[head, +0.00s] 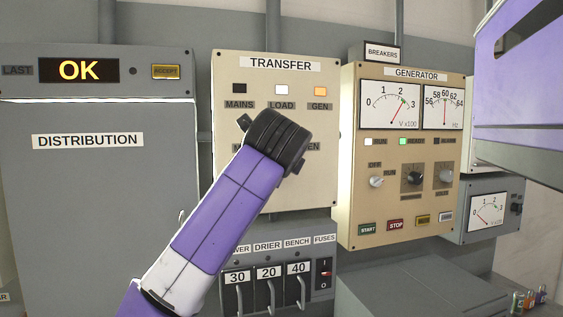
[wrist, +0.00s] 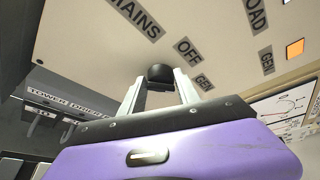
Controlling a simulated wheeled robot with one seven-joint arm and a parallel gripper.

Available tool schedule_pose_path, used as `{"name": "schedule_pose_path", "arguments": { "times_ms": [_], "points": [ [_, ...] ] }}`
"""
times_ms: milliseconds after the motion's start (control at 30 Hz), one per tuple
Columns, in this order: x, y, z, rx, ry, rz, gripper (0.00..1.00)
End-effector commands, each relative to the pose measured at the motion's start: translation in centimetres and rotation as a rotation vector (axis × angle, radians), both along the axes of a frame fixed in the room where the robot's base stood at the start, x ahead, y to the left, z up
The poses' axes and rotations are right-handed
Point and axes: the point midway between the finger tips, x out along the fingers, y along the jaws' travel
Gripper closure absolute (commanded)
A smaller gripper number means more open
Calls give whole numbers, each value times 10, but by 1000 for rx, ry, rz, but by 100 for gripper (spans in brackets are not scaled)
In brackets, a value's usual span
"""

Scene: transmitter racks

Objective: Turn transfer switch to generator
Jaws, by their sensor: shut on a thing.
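The cream TRANSFER panel (head: 228,178) stands in the middle of the head view. Its MAINS lamp (head: 239,88) is dark, its LOAD lamp (head: 281,90) is white and its GEN lamp (head: 320,91) is orange. My arm covers the switch there. In the wrist view, the black switch handle (wrist: 160,72) sits between the two fingers of my gripper (wrist: 160,86), which is shut on it. The OFF label (wrist: 187,48) and a GEN label (wrist: 203,82) lie beside it on the panel. I cannot tell which position the handle points to.
The GENERATOR panel (head: 347,215) stands right of the transfer panel, with gauges, knobs and buttons. The grey DISTRIBUTION cabinet (head: 90,210) is at left. A fuse panel with several black levers (head: 268,297) is below. A purple and grey body (head: 520,90) juts in at upper right.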

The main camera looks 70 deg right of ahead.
Motion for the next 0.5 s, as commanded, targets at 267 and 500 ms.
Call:
{"name": "schedule_pose_path", "arguments": {
  "times_ms": [267, 500],
  "points": [
    [-2, -1, 3, 40, -54, -3, 100],
    [-2, -1, 3, 46, -61, -4, 100]
  ]
}}
